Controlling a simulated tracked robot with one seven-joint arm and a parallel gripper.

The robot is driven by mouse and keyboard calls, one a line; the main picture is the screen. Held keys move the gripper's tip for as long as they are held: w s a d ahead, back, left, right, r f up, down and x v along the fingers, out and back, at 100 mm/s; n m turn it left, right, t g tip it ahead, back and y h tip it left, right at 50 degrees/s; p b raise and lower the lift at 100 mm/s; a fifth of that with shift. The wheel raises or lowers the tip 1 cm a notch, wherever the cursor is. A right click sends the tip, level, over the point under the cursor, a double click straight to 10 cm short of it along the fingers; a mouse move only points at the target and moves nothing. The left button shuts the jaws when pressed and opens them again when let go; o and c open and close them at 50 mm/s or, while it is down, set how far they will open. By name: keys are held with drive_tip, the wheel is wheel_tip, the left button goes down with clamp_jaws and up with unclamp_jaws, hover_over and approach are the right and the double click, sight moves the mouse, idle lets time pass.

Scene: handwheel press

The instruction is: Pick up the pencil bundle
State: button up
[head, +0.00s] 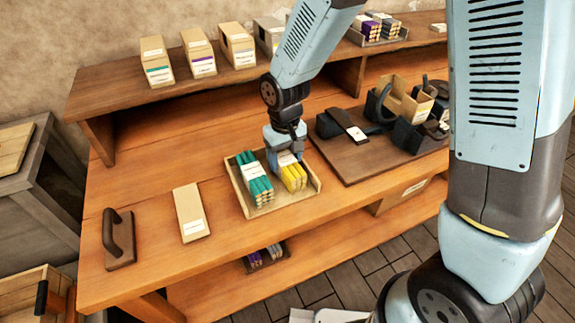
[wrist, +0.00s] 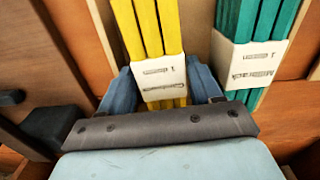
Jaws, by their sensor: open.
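A yellow pencil bundle (head: 293,176) with a white paper band lies in a shallow wooden tray (head: 263,211) on the bench. A green pencil bundle (head: 255,186), also banded in white, lies to its left in the same tray. My gripper (head: 287,157) is over the yellow bundle, pointing down. In the wrist view the yellow bundle (wrist: 160,75) lies between the two blue fingers of my open gripper (wrist: 166,90), level with its band. The green bundle (wrist: 256,50) is to the right there, outside the fingers. Whether the fingers touch the yellow bundle cannot be told.
A flat tan carton (head: 190,212) and a dark-handled block (head: 118,240) lie left of the tray. A dark press (head: 345,125) on a wooden board stands close on the right. A raised shelf (head: 190,85) with several cartons runs behind.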

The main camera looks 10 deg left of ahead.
drive_tip(key=shift+f, duration=1)
drive_tip(key=shift+c, duration=0.3)
drive_tip(key=c, duration=0.9)
drive_tip(key=shift+r, duration=0.1)
